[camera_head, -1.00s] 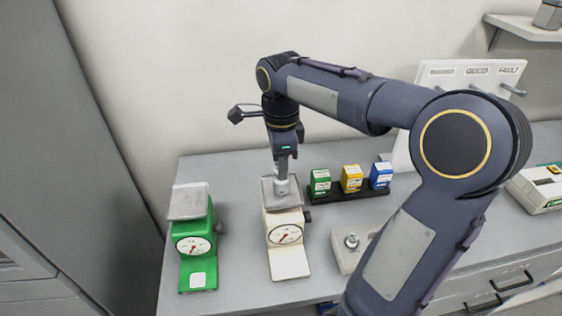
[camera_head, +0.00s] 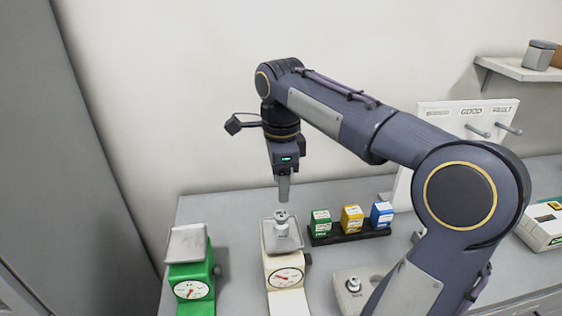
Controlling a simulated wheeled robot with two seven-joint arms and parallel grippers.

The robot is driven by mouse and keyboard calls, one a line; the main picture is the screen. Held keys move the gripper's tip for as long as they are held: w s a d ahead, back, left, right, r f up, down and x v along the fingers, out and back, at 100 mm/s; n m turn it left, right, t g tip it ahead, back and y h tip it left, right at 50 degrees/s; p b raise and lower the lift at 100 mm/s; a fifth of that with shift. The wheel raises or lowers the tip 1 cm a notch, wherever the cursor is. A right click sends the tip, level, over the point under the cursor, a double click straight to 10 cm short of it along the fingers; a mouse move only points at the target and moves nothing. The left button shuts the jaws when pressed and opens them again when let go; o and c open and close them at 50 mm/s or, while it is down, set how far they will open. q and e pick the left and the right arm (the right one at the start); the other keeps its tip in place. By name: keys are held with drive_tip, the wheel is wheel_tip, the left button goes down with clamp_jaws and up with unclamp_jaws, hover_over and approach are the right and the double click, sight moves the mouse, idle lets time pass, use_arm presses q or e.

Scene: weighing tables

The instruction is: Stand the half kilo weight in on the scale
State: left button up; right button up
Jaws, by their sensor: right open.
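A silver metal weight (camera_head: 282,224) stands upright on the pan (camera_head: 270,246) of the cream scale (camera_head: 287,283). My right gripper (camera_head: 284,199) is above the weight, apart from it, open and empty. Another small silver weight (camera_head: 353,284) stands in a pale block (camera_head: 342,300) right of the cream scale, partly near my arm. I cannot read a mass marking on either weight. A green scale (camera_head: 196,277) with an empty pan (camera_head: 186,243) is at the left. My left gripper is not in view.
Green, yellow and blue boxes (camera_head: 352,218) stand in a dark rack (camera_head: 349,236) behind and right of the cream scale. A white board with pegs (camera_head: 477,131) is at the back right. A white and green device (camera_head: 546,222) stands at the right edge.

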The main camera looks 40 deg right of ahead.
wheel_tip(320, 180, up, 5)
drive_tip(key=s+a+f+n+t+y, duration=0.2)
drive_tip(key=s+a+f+n, duration=0.4)
drive_tip(key=n, duration=0.5)
drive_tip(key=s+a+f+n+t+y, duration=0.1)
drive_tip(key=s+a+f+n+t, duration=0.2)
drive_tip(key=s+a+f+n, duration=0.3)
drive_tip(key=s+f+n, duration=0.3)
drive_tip(key=f+n, duration=0.1)
drive_tip(key=n, duration=0.1)
drive_tip(key=shift+s+a+f+t+y, duration=0.15)
drive_tip(key=shift+s+f+t+y, duration=0.15)
drive_tip(key=shift+f+y, duration=0.1)
